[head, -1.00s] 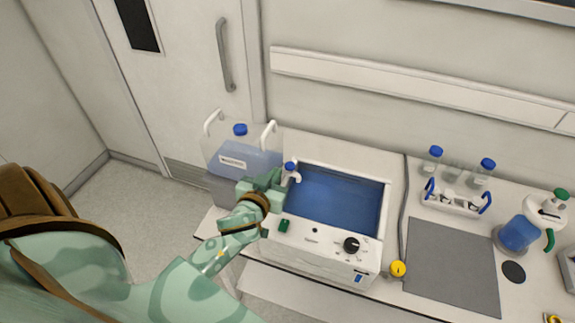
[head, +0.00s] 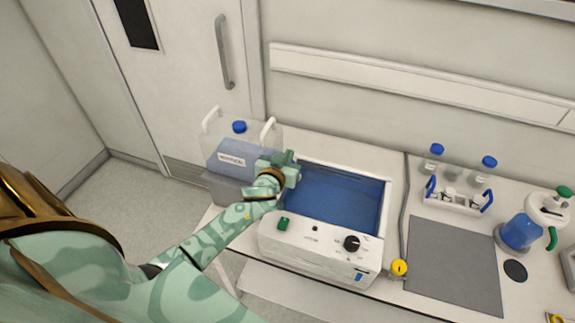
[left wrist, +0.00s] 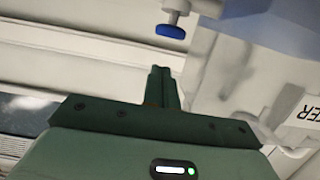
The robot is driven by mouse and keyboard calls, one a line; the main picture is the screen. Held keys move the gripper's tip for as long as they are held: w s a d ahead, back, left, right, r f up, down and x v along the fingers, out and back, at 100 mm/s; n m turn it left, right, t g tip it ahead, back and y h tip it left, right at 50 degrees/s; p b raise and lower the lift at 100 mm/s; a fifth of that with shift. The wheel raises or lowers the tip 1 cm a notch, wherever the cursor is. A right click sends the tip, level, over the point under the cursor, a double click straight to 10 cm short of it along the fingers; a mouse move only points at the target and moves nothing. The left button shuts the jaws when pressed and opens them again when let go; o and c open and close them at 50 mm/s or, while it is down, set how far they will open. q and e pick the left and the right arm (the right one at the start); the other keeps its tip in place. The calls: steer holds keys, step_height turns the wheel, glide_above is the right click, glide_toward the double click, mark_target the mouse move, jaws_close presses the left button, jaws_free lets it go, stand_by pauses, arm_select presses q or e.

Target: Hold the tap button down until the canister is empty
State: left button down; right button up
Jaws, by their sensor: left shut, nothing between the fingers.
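The canister (head: 230,157) is a clear jug with a blue cap, white handles and a label, holding pale blue liquid. It stands on a grey block left of the water bath. The tap's blue button (left wrist: 170,31) shows in the left wrist view, just beyond my fingertips with a visible gap. In the head view my gripper hides the tap. My left gripper (head: 290,157) is over the bath's left rear edge, beside the canister; its closed, empty fingers also show in the left wrist view (left wrist: 162,88). My right gripper is in neither view.
The white bath (head: 320,255) holds blue water and has a dial and green switch in front. A grey mat (head: 452,268), a bottle rack (head: 455,203) and a blue-filled flask (head: 517,235) stand to the right. A wall is behind the bench.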

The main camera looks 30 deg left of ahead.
arm_select(q)
steer(key=shift+f+b, duration=0.4)
steer(key=shift+f, duration=1)
steer(key=shift+s, duration=0.1)
